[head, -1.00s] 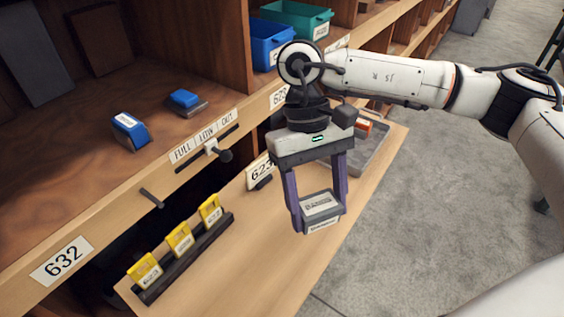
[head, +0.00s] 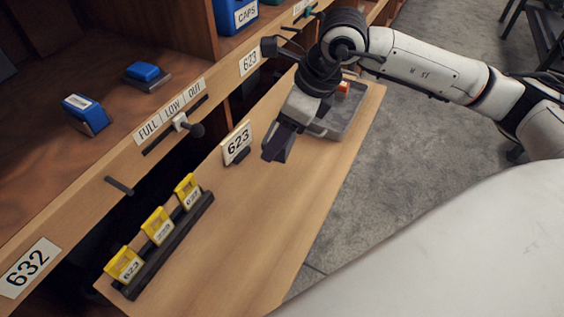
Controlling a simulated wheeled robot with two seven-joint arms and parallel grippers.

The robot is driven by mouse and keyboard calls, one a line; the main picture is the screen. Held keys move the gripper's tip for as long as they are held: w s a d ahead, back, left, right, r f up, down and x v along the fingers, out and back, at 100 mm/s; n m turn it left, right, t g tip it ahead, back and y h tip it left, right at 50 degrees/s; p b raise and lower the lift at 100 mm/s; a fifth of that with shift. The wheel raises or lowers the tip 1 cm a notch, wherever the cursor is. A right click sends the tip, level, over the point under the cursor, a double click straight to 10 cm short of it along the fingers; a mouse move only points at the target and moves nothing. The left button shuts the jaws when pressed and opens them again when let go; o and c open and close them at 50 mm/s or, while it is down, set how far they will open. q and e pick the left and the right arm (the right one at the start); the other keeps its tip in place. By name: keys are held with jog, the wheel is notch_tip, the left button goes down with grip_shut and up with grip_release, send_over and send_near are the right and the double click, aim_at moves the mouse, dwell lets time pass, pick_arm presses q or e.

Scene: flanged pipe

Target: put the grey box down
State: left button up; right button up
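My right gripper (head: 280,148) comes in from the upper right and is turned nearly side-on, low over the pull-out wooden board (head: 240,230). Whether the box touches the board cannot be told. My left gripper is not in view.
A grey tray (head: 352,118) with an orange item lies behind the gripper. A 623 label plate (head: 237,143) stands to its left. A black rack (head: 165,250) holds yellow cards. Blue-topped pieces (head: 86,113) sit on the shelf. The board's front middle is clear.

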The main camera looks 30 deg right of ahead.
jog(key=m+h, duration=0.1)
jog(key=m, duration=0.1)
jog(key=w+m, duration=0.1)
jog(key=m, duration=0.1)
jog(key=w+d+m+t+h, duration=0.1)
jog(key=m, duration=0.1)
jog(key=shift+w+d+r+m+h, duration=0.1)
jog(key=shift+r+m+h, duration=0.1)
jog(key=shift+m+h, duration=0.15)
jog(key=f+m, duration=0.1)
jog(key=d+f+m+h, duration=0.1)
jog(key=f+m, duration=0.1)
jog(key=w+f+m, duration=0.1)
jog(key=shift+d+f+h, duration=0.25)
jog(key=shift+d+f, duration=0.05)
jog(key=shift+f, duration=0.1)
jog(key=shift+a+f, duration=0.1)
jog(key=shift+f, duration=2.4)
jog(key=o, duration=1.3)
